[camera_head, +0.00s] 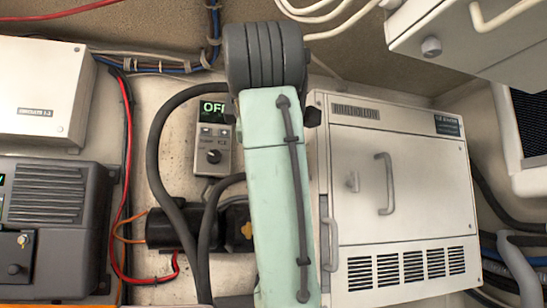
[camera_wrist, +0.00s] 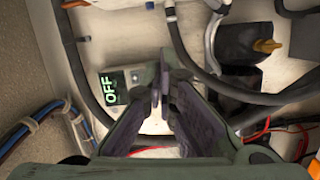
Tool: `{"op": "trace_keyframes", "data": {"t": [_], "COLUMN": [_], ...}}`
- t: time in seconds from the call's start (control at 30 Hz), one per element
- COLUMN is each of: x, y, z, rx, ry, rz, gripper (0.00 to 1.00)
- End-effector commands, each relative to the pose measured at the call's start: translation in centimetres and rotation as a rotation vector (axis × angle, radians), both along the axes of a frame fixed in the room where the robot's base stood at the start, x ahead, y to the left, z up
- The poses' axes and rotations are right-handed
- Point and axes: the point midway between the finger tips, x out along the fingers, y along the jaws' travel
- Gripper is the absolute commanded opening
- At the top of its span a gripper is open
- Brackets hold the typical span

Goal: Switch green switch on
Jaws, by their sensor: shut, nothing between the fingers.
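A small grey control unit (camera_head: 213,137) with a lit green display is on the wall, left of my arm. The display's visible letters read "OF" in the head view, where my arm covers its right edge. The unit has a dark round knob on its lower half. In the wrist view the unit (camera_wrist: 123,83) shows a green "OFF", turned sideways, and my gripper covers its right part. I cannot make out a separate green switch. My gripper (camera_wrist: 160,80) is shut and empty in the wrist view, close to the unit; contact cannot be told. My arm hides it in the head view.
A black motor-like part with a yellow knob (camera_head: 247,230) sits below the unit; the knob also shows in the wrist view (camera_wrist: 266,46). Thick black hoses (camera_head: 158,150) run beside the unit. A white vented cabinet (camera_head: 350,210) stands right; a grey box (camera_head: 60,225) stands left.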

Motion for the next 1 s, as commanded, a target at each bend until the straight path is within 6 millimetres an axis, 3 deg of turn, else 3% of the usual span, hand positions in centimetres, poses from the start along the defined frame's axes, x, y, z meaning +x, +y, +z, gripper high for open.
{"op": "trace_keyframes", "data": {"t": [0.37, 0.57, 0.87, 1.0], "x": [0.6, 3.6, 9.9, 10.8], "y": [0.1, 0.3, 0.8, -1.2], "z": [0.0, 0.1, 0.0, -0.4], "rx": [0.001, 0.002, 0.002, 0.003], "ry": [0.002, 0.005, 0.004, 0.001], "rz": [0.001, 0.002, 0.002, 0.0], "gripper": [0.0, 0.0, 0.0, 0.0]}}
